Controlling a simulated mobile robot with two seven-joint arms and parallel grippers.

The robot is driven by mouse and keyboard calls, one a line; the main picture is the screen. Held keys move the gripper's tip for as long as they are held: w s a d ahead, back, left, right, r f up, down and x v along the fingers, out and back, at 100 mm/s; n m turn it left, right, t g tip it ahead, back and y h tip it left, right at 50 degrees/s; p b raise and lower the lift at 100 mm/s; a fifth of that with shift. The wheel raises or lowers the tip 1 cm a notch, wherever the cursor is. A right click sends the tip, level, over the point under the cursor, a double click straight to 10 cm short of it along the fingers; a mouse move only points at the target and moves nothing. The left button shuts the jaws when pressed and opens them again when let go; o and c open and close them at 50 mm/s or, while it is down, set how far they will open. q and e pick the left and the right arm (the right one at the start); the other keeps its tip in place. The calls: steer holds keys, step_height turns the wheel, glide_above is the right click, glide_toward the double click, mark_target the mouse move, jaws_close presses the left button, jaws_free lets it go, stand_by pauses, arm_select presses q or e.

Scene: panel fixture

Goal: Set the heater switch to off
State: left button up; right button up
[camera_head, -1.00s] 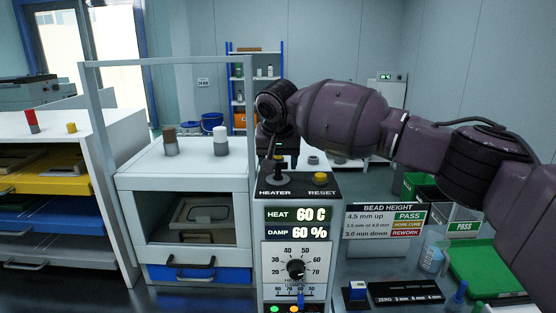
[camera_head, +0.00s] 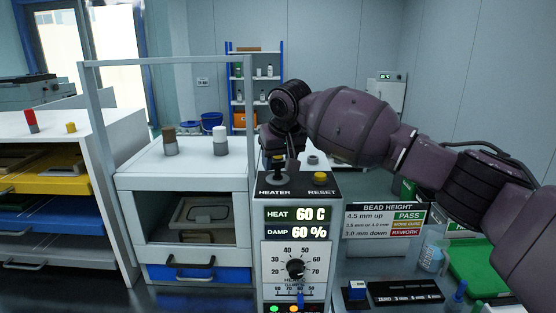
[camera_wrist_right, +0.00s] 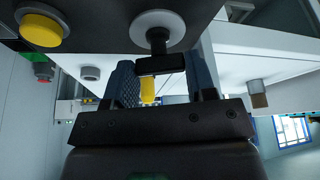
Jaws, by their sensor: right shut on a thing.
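The heater switch (camera_head: 278,172) is a small lever on the top left of the control box, behind the HEATER label. My right gripper (camera_head: 275,150) is at the lever from above. In the right wrist view my right gripper (camera_wrist_right: 161,82) has its two blue ridged fingers on either side of the lever and is shut on it. The lever's exact tilt is hard to tell. My left gripper is not in view.
The yellow RESET button (camera_head: 319,177) stands right of the switch. The box front carries a HEAT 60 C and DAMP 60 % display (camera_head: 297,222) and a black dial (camera_head: 295,268). A white cabinet (camera_head: 185,170) stands left; a bead height sign (camera_head: 385,220) stands right.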

steer(key=n+g+y, duration=0.1)
steer(key=n, duration=0.2)
steer(key=n+y, duration=0.1)
steer(key=n, duration=0.3)
steer(key=shift+w+d+g, duration=0.15)
steer(key=shift+g, duration=0.25)
steer(key=n+g, duration=0.1)
steer(key=n, duration=0.2)
steer(key=n+g+y, duration=0.1)
steer(key=n, duration=0.2)
steer(key=shift+w+n, duration=0.2)
steer(key=shift+n, duration=0.1)
steer(key=shift+r, duration=0.1)
steer(key=o, duration=0.9)
steer(key=shift+o, duration=0.2)
arm_select(q)
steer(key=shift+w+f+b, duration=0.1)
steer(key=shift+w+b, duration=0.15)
steer(key=shift+b, duration=0.25)
arm_select(e)
steer(key=v, duration=1)
steer(key=shift+w+d+r, duration=0.15)
steer(key=shift+d+r, duration=0.05)
steer(key=shift+r, duration=0.15)
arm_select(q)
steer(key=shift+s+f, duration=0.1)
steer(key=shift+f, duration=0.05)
arm_select(e)
steer(key=shift+f, duration=0.1)
